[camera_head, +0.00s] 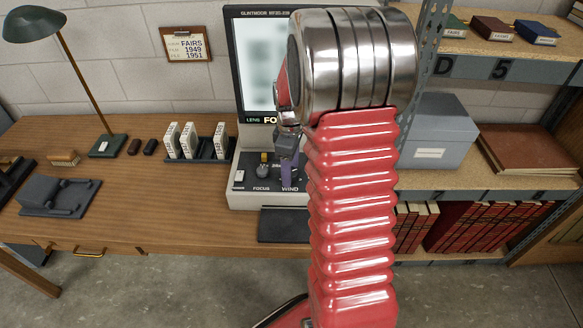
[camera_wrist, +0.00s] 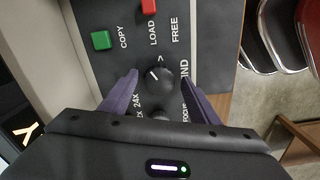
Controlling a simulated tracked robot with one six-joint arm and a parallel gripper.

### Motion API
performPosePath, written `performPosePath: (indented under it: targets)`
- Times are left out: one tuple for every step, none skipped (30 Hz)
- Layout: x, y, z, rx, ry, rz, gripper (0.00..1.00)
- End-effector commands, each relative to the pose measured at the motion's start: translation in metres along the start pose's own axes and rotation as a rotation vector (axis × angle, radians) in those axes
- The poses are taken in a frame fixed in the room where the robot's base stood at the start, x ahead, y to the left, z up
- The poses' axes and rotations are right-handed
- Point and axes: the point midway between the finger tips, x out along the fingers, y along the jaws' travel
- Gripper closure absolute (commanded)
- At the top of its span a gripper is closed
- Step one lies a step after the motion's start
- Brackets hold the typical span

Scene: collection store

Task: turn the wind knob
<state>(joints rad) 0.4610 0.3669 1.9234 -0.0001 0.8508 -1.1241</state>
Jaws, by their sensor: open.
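The wind knob (camera_wrist: 152,77) is a round black knob with a white pointer line on the dark panel of the reader machine. In the wrist view it lies between the two purple fingers of my gripper (camera_wrist: 160,80), with a finger on each side. The gripper is open; I cannot tell whether either finger touches the knob. In the head view my gripper (camera_head: 288,172) points down over the panel above the WIND label (camera_head: 290,189), and it hides the knob there.
The focus knob (camera_wrist: 160,117) sits close beside, partly hidden by my gripper body. A green button (camera_wrist: 101,40) and a red button (camera_wrist: 149,7) are on the same panel. The lit screen (camera_head: 257,65) rises behind. Small boxes in a rack (camera_head: 207,158) stand to the left.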

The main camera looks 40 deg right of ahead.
Motion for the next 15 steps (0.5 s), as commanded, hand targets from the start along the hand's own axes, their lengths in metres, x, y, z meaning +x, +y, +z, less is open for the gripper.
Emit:
performPosePath:
  targets:
    - [-0.0001,0.0,0.0001,0.0,0.0,0.0,0.44]
    - [-0.0001,0.0,0.0001,0.0,0.0,0.0,0.44]
    - [-0.0001,0.0,0.0001,0.0,0.0,0.0,0.44]
    - [-0.0002,0.0,0.0002,0.0,0.0,0.0,0.44]
    - [-0.0002,0.0,0.0002,0.0,0.0,0.0,0.46]
    - [-0.0002,0.0,0.0002,0.0,0.0,0.0,0.48]
    - [-0.0003,0.0,0.0002,0.0,0.0,0.0,0.51]
    - [-0.0003,0.0,0.0002,0.0,0.0,0.0,0.53]
    - [-0.0003,0.0,0.0003,0.0,0.0,0.0,0.55]
    - [-0.0003,0.0001,0.0003,0.001,0.0,0.0,0.58]
    - [-0.0003,0.0001,0.0003,0.001,0.0,0.0,0.6]
    - [-0.0004,0.0001,0.0003,0.001,0.0,0.0,0.63]
    - [-0.0004,0.0001,0.0003,0.001,0.0,0.0,0.65]
    - [-0.0004,0.0001,0.0003,0.001,0.0,0.0,0.67]
    - [-0.0004,0.0,0.0004,0.001,0.0,0.0,0.7]
